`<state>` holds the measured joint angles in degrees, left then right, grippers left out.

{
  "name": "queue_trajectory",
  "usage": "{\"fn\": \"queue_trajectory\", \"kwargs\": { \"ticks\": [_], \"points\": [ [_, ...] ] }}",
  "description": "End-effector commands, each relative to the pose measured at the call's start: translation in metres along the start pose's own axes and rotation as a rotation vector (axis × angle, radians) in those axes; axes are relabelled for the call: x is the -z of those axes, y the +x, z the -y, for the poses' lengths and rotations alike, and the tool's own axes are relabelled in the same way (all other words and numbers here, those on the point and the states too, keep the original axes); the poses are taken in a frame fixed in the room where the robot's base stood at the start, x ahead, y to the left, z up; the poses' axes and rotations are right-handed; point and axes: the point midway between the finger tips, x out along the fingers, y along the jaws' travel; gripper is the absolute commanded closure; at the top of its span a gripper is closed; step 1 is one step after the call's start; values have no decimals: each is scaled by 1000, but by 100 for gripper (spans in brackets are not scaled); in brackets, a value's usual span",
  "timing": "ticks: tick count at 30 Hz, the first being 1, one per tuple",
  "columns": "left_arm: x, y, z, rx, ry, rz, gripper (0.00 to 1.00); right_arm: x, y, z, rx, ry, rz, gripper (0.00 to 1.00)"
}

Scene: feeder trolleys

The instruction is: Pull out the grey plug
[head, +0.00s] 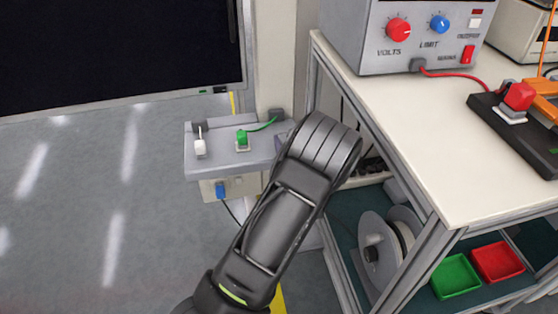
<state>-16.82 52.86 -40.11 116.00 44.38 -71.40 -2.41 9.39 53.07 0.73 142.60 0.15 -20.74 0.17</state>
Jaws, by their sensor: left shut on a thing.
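My left gripper (318,146) comes up from the bottom of the head view to the right end of a grey socket box (222,170). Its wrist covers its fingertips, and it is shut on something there. A small grey piece (282,140) shows at the gripper's left edge, most of it hidden; I take it for the grey plug. How far it sits in the box cannot be seen. My right gripper is out of view.
The box also bears a white plug (200,147), a green plug (242,138) with a green cord and, below, a blue plug (220,190). A bench (440,150) with a power supply (400,35) stands close on the right. Open floor (70,220) lies left.

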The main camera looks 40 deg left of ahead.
Motion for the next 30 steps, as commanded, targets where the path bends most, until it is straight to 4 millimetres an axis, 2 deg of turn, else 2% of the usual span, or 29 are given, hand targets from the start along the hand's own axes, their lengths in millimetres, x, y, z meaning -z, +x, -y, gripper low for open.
{"fn": "queue_trajectory", "kwargs": {
  "ticks": [7,8,16,22,30],
  "points": [
    [0,0,0,0,0,-1,100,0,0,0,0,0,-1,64],
    [0,0,0,0,0,-1,62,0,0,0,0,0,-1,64],
    [0,0,0,0,0,-1,40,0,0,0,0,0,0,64],
    [0,0,0,0,0,0,38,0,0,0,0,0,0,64],
    [0,0,0,0,0,0,16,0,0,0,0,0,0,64]
  ]
}}
